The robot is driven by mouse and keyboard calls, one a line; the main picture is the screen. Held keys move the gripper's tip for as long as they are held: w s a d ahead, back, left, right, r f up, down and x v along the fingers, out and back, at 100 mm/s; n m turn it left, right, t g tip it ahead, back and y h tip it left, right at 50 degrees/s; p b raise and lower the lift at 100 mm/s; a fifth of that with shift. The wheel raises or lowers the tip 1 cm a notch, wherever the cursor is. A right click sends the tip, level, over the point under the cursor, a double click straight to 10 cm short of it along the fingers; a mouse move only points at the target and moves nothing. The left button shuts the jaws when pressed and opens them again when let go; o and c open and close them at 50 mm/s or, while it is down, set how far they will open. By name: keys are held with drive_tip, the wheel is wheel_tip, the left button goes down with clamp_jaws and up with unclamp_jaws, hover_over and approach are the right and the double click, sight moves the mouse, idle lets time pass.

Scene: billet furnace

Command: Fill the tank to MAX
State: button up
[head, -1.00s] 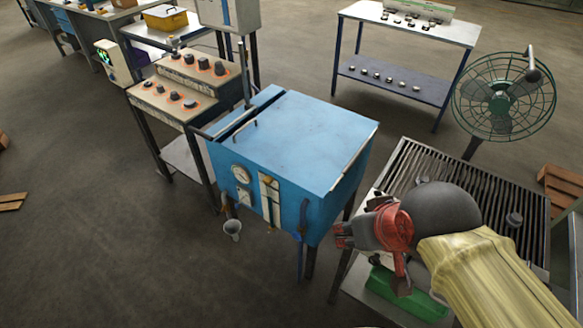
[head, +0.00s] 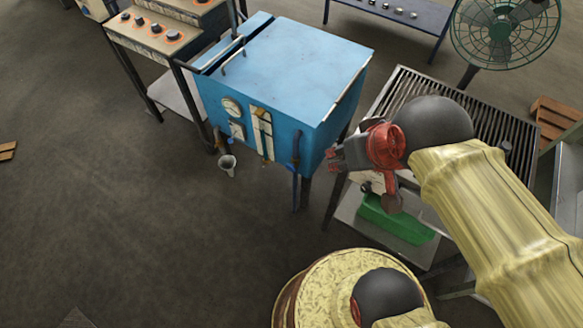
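The blue tank (head: 300,70) stands on dark legs at the upper middle of the head view. Its front carries a round dial gauge (head: 231,107) and an upright pale sight glass (head: 262,133). The level in the glass is too small to read. A pipe with a blue fitting (head: 295,163) runs down the front right corner. A grey cup (head: 227,164) hangs below the tank's left front. My gripper (head: 333,160) is just right of the tank's front right corner in the picture. Its small fingers are unclear, and I cannot tell whether they touch anything.
A slatted rack table (head: 445,98) stands right of the tank, with a green bin (head: 395,220) on its lower shelf. A caged fan (head: 503,30) is behind it. A knob console (head: 155,38) stands to the left. The floor at lower left is clear.

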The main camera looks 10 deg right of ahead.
drive_tip(key=shift+c, duration=0.3)
